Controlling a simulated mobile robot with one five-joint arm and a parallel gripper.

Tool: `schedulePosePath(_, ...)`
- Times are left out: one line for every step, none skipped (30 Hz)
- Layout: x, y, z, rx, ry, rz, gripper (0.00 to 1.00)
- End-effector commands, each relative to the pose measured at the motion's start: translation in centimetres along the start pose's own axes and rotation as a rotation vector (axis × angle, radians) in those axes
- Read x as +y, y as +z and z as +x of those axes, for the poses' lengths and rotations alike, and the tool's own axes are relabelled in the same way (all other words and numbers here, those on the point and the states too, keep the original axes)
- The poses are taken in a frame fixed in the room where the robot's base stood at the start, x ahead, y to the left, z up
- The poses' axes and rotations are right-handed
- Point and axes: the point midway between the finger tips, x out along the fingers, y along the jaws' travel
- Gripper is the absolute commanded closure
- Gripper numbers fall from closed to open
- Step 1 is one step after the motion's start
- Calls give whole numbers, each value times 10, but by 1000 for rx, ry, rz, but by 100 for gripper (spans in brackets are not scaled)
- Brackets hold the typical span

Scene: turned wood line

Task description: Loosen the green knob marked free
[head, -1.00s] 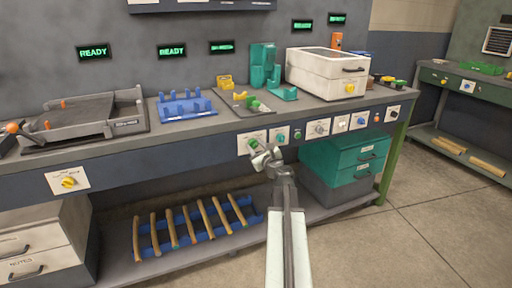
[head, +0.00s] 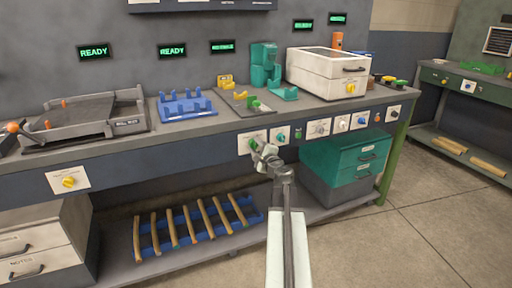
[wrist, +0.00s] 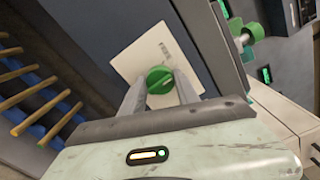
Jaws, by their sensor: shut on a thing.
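The green knob (wrist: 160,80) sits on a white plate (wrist: 142,58) on the bench front. Its pointer line is tilted in the wrist view; the print on the plate is too small to read. My gripper (wrist: 160,92) is shut on the knob, one finger on each side. In the head view the green knob (head: 254,144) shows just beyond my gripper (head: 258,149), which partly covers its white plate (head: 246,139).
Other plates with knobs run to the right, including a teal knob (head: 280,136). A teal drawer unit (head: 345,157) stands below on the right. A blue rack (head: 190,236) with wooden spindles is on the lower shelf.

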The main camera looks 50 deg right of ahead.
Motion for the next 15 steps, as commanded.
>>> schedulePosePath(1,0,-1,0,1,-42,100)
schedulePosePath(1,0,-1,0,1,-71,100)
schedulePosePath(1,0,-1,0,1,-109,100)
schedulePosePath(1,0,-1,0,1,-137,100)
schedulePosePath(1,0,-1,0,1,-166,100)
schedulePosePath(1,0,-1,0,1,-204,100)
schedulePosePath(1,0,-1,0,1,-232,100)
schedulePosePath(1,0,-1,0,1,-260,100)
schedulePosePath(1,0,-1,0,1,-297,100)
schedulePosePath(1,0,-1,0,1,-324,100)
schedulePosePath(1,0,-1,0,1,-351,100)
schedulePosePath(1,0,-1,0,1,-385,100)
schedulePosePath(1,0,-1,0,1,-411,100)
schedulePosePath(2,0,-1,0,1,-436,100)
schedulePosePath(2,0,-1,0,1,-467,100)
